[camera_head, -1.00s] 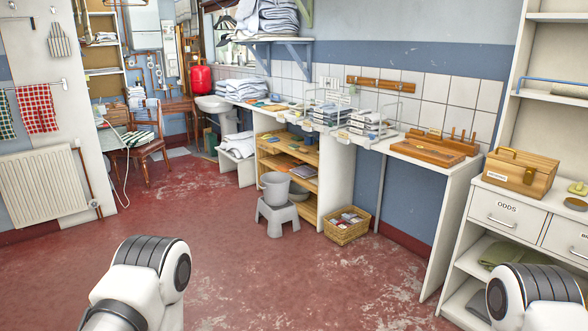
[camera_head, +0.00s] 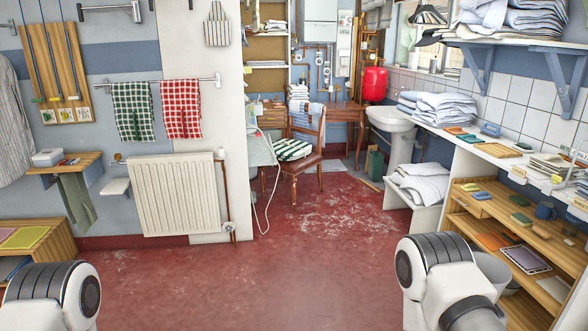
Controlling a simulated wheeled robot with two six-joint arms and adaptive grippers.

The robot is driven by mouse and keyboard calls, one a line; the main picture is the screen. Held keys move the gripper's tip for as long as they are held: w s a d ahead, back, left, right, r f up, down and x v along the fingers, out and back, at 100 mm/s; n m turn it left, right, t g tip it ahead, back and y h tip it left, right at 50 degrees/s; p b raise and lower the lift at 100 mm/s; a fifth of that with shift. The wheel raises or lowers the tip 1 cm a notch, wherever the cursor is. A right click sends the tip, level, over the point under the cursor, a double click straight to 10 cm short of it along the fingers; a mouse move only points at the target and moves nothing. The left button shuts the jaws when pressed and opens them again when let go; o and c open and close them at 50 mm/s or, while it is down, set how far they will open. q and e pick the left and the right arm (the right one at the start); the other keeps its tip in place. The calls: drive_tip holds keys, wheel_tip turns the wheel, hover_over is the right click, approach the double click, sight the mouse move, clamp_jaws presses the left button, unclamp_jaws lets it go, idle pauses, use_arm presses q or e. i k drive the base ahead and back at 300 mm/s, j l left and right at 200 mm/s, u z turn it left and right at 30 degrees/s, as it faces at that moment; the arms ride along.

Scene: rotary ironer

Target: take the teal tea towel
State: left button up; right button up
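A dark green and white checked towel (camera_head: 133,111) hangs over a wall rail (camera_head: 155,83) at the left, above the radiator. A red and white checked towel (camera_head: 182,108) hangs close beside it on the right. I cannot tell for sure whether the green one is the teal tea towel. A plain grey-green cloth (camera_head: 77,202) hangs under a small wooden shelf further left. Links of both my arms show at the bottom corners, well short of the rail. Both grippers are out of the frame.
A white radiator (camera_head: 175,194) stands below the rail. A chair (camera_head: 296,150) and a trailing white hose (camera_head: 262,185) are at the back middle. A wooden shelf unit (camera_head: 470,203) and a sink (camera_head: 391,120) line the right. The red floor (camera_head: 240,270) is clear in the middle.

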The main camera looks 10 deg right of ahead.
sight(472, 138)
drive_tip(key=i+l+z, duration=0.2)
drive_tip(key=i, duration=0.4)
drive_tip(key=i+z, duration=0.2)
drive_tip(key=i, duration=0.35)
drive_tip(key=i+j+z, duration=0.2)
drive_tip(key=i, duration=0.4)
drive_tip(key=i+z, duration=0.2)
drive_tip(key=i, duration=0.35)
drive_tip(key=i+j+z, duration=0.2)
drive_tip(key=i, duration=0.35)
drive_tip(key=i+j, duration=0.05)
drive_tip(key=j, duration=0.05)
